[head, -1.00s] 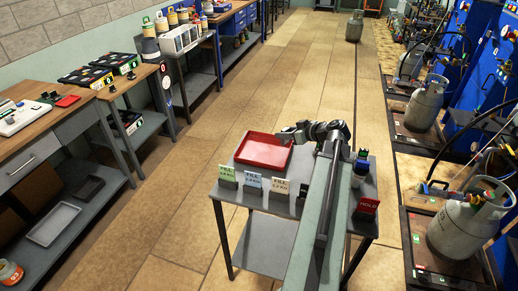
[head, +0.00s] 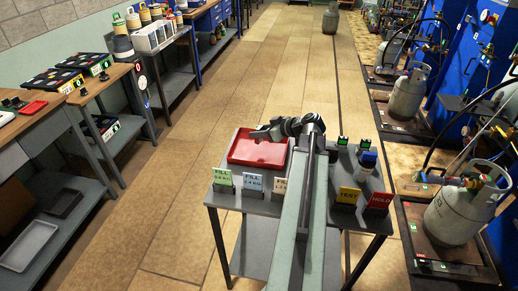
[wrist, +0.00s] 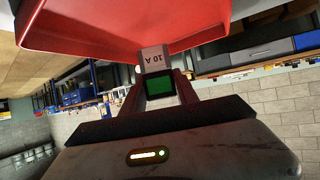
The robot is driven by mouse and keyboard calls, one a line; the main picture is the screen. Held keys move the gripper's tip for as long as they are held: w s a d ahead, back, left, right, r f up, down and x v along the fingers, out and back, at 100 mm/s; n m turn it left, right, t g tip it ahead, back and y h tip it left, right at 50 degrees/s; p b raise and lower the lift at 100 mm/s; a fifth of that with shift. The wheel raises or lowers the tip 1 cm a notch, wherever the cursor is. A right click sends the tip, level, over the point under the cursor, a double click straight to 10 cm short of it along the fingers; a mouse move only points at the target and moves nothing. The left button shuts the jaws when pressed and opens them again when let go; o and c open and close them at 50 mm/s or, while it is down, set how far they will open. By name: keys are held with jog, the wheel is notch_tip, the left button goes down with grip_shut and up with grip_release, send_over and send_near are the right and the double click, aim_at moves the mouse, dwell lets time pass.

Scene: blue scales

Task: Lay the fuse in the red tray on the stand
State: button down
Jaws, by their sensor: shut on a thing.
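The red tray (head: 245,158) lies on the left part of the grey stand (head: 262,206); it looks empty where I can see in. It also fills the top of the wrist view (wrist: 110,25). In the wrist view my gripper (wrist: 160,98) is shut on the fuse (wrist: 153,58), a pale grey piece marked "10 A" with a green face. The fuse's far end shows against the tray's edge; I cannot tell whether they touch. The fuse is hidden in the head view.
Green, blue and white cards (head: 252,181) stand along the stand's front. Gas cylinders (head: 462,215) stand at right; benches line the left.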

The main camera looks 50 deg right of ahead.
aim_at(261, 140)
jog(key=shift+f, duration=0.15)
notch_tip(261, 140, down, 4)
jog(key=b, duration=0.3)
jog(key=shift+b, duration=0.35)
jog(key=shift+r, duration=0.25)
jog(key=c, duration=0.9)
grip_release()
jog(key=shift+f, duration=0.1)
jog(key=shift+r+p, duration=0.2)
jog(key=shift+p, duration=0.1)
jog(key=p+v, duration=0.5)
jog(key=v, duration=0.7)
jog(key=shift+s+f+p, duration=0.1)
jog(key=shift+p, duration=0.2)
